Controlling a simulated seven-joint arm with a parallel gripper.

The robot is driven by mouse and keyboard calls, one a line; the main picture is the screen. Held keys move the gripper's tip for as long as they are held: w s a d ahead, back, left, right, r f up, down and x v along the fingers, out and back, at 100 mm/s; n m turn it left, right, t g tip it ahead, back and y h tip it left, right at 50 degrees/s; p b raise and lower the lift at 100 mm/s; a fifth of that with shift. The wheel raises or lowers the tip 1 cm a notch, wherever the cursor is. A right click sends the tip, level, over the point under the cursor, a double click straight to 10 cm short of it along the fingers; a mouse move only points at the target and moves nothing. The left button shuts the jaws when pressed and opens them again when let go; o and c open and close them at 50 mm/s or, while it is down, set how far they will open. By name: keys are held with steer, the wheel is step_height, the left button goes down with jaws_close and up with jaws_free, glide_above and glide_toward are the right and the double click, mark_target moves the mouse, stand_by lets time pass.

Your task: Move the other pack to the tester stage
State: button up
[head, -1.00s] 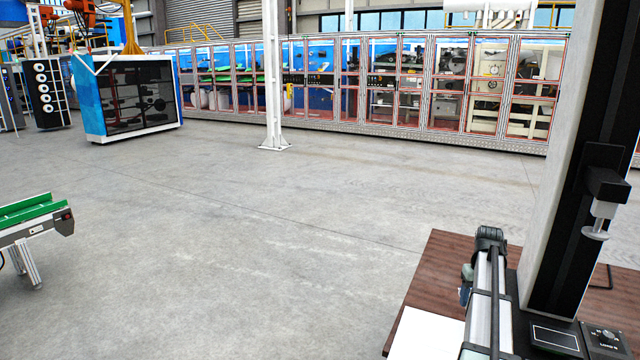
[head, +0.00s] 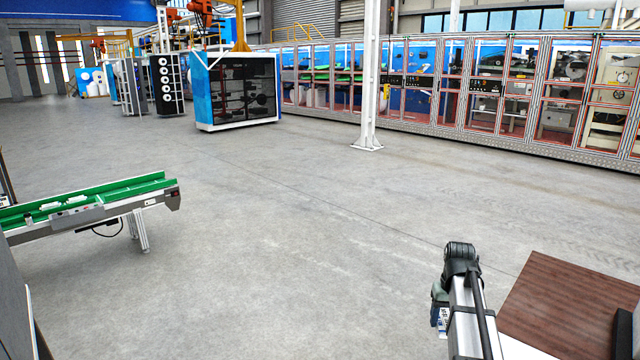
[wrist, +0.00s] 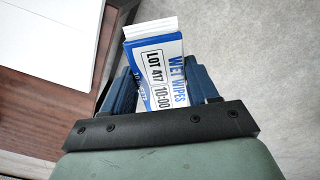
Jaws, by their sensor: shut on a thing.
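My gripper (wrist: 160,80) is shut on a white and blue wet wipes pack (wrist: 165,62), its dark blue fingers on either side. The pack's label reads LOT 417 and 10:00, and its white end points away from the palm. In the head view my gripper (head: 439,308) hangs below my arm, left of the brown table, with the pack (head: 442,322) partly visible. The wrist view shows the table edge to the left and floor to the right. The tester stage is not clearly in view.
The brown table (head: 575,300) has a white sheet (head: 525,349) at its near side; the sheet also shows in the wrist view (wrist: 45,35). A green conveyor (head: 120,190) with white items stands at left. The floor between is clear. A white post (head: 369,90) stands farther back.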

steer(key=s+a+n, duration=0.2)
steer(key=a, duration=1.5)
steer(key=s+f, duration=0.7)
steer(key=f, duration=0.1)
steer(key=shift+a+f, duration=0.4)
